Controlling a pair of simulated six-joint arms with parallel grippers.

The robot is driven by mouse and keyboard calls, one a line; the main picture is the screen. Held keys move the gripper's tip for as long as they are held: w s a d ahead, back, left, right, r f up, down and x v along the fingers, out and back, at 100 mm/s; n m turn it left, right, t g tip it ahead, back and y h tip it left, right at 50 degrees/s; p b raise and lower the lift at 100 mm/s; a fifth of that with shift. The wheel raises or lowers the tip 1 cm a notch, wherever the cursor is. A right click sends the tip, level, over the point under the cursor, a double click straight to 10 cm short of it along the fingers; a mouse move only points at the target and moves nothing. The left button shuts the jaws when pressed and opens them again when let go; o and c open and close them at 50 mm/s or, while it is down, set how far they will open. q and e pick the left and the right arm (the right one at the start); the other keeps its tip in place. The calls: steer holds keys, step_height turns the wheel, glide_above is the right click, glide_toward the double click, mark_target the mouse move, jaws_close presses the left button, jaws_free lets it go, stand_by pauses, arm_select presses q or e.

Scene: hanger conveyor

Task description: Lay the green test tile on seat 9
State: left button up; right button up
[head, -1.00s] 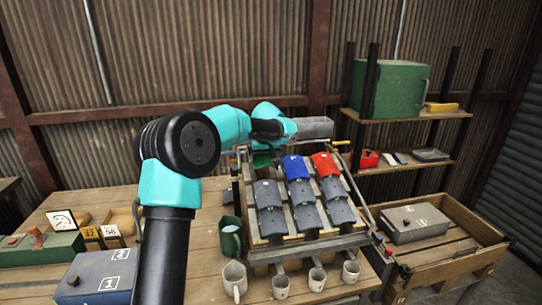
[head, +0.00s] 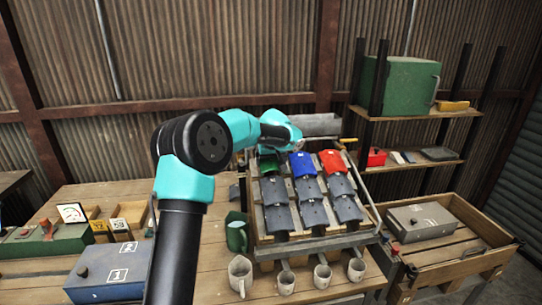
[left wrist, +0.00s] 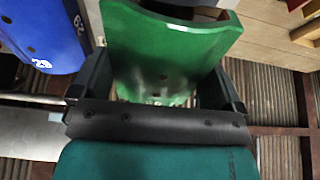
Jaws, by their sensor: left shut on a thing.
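The green test tile (head: 268,164) is at the far left of the top row of a slanted rack (head: 254,215), beside a blue tile (head: 302,163). In the left wrist view the green tile (left wrist: 165,55) is curved, with small dark holes, and lies between the two fingers. My left gripper (left wrist: 158,92) is shut on it at one end. In the head view my wrist reaches over the back of the rack and hides the gripper's fingers. I cannot tell whether the tile rests on the rack, and no seat number 9 is readable. My right gripper is not in view.
A red tile (head: 332,161) lies right of the blue one, with rows of grey tiles (head: 312,214) below. Several mugs (head: 241,273) and a green jug (head: 237,234) stand in front and left. A wooden crate (head: 455,262) with a grey box (head: 420,221) is at right.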

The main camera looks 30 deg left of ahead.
arm_select(q)
steer(key=shift+w+a+f, duration=0.1)
steer(key=shift+f, duration=1.3)
steer(key=o, duration=0.7)
steer(key=shift+r, duration=0.15)
steer(key=v, duration=1.7)
